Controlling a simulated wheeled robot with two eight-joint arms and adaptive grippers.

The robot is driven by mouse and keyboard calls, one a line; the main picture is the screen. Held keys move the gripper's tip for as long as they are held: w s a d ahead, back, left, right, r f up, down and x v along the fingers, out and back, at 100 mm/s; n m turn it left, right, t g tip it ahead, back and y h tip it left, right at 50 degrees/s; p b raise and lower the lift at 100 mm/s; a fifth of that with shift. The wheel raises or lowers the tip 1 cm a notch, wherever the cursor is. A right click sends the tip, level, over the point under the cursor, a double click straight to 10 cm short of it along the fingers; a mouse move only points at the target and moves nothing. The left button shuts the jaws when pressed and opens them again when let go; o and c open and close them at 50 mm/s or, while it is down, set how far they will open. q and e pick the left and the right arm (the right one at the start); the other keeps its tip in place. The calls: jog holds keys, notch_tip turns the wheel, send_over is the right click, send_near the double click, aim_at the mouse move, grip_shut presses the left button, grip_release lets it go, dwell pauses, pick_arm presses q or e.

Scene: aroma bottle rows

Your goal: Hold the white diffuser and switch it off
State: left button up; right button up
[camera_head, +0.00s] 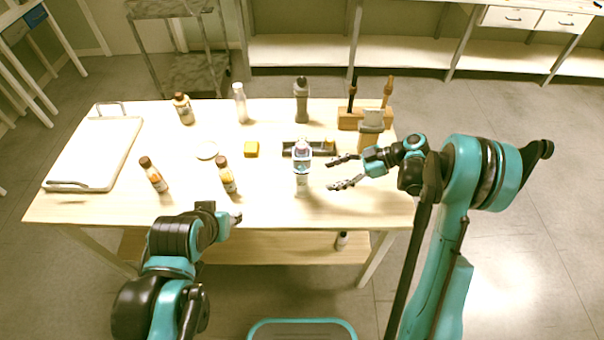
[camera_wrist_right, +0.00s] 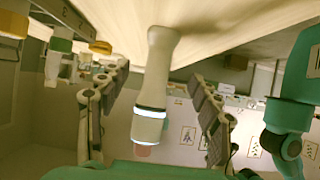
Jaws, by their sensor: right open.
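The white diffuser (camera_head: 302,178) stands upright near the front of the table, right of centre, with a bluish light at its top. In the right wrist view the diffuser (camera_wrist_right: 157,85) appears upside down with a lit ring, framed between my open fingers. My right gripper (camera_head: 332,173) is open and empty, its fingertips just right of the diffuser and pointing at it, with a small gap. My left gripper (camera_head: 237,218) is low at the table's front edge, left of the diffuser; its fingers are mostly hidden by its own arm.
Brown bottles (camera_head: 154,175) and (camera_head: 227,176) stand to the left on the table (camera_head: 110,207). A dark flat object (camera_head: 318,149) lies behind the diffuser. A white tray (camera_head: 95,152) lies left.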

aim_at(310, 188)
jog(key=shift+a+f, duration=0.4)
jog(key=shift+a, duration=0.1)
jog(key=b+x, duration=0.2)
jog(key=x, duration=0.5)
jog(key=shift+f, duration=0.1)
jog(key=shift+b+x, duration=0.6)
jog(key=shift+x, duration=0.25)
pick_arm(q)
notch_tip(310, 188, down, 3)
jog(key=shift+f, duration=0.1)
pick_arm(e)
jog(key=shift+a, duration=0.1)
jog(key=c, duration=0.8)
pick_arm(q)
grip_shut()
pick_arm(e)
jog(key=shift+c, duration=0.2)
